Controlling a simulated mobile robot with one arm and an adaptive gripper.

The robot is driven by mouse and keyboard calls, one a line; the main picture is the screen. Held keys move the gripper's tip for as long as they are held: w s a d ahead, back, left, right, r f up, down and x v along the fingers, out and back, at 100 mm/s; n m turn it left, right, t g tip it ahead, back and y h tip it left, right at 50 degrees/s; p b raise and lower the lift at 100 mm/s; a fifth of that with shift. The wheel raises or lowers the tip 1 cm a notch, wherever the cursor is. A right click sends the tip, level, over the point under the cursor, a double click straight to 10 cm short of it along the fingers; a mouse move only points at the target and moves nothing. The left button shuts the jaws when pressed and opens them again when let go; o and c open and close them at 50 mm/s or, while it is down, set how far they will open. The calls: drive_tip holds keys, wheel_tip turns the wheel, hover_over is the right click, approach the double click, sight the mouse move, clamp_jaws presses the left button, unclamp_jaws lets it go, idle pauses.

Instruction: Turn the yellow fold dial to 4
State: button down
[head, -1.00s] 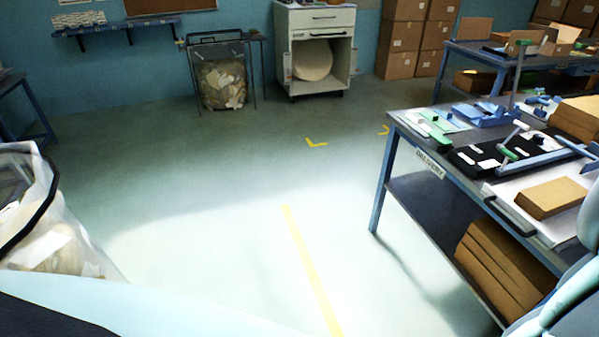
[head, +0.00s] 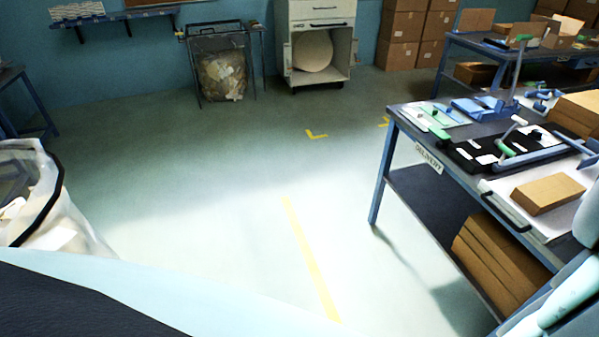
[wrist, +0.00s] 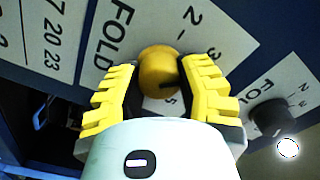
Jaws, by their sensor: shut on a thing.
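The yellow fold dial (wrist: 158,71) is in the wrist view, on a dark blue panel with a white plate marked FOLD. The numerals 2, 3 and 5 show around it; the 4 is hidden behind my gripper or the dial. My gripper (wrist: 157,88) has its yellow ribbed fingers on either side of the dial and is shut on it. The dial's pointer cannot be made out clearly. The head view does not show the dial or the gripper.
A black knob (wrist: 271,118) with its own numbered plate sits to the right of the dial. In the head view a delivery table (head: 428,158) stands right, a clear waste bag (head: 80,225) stands left, and open floor lies between them.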

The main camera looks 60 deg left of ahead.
drive_tip(key=m+b, duration=0.1)
drive_tip(key=m, duration=0.1)
drive_tip(key=m+b, duration=0.1)
drive_tip(key=m, duration=0.1)
drive_tip(key=shift+f, duration=0.4)
drive_tip(key=shift+m+b, duration=1.15)
drive_tip(key=shift+m, duration=0.55)
drive_tip(key=shift+r, duration=0.1)
drive_tip(key=c, duration=0.5)
unclamp_jaws()
drive_tip(key=shift+d+r, duration=0.1)
drive_tip(key=shift+r, duration=0.05)
drive_tip(key=shift+c, duration=0.2)
drive_tip(key=v, duration=0.7)
drive_tip(key=shift+s, duration=0.3)
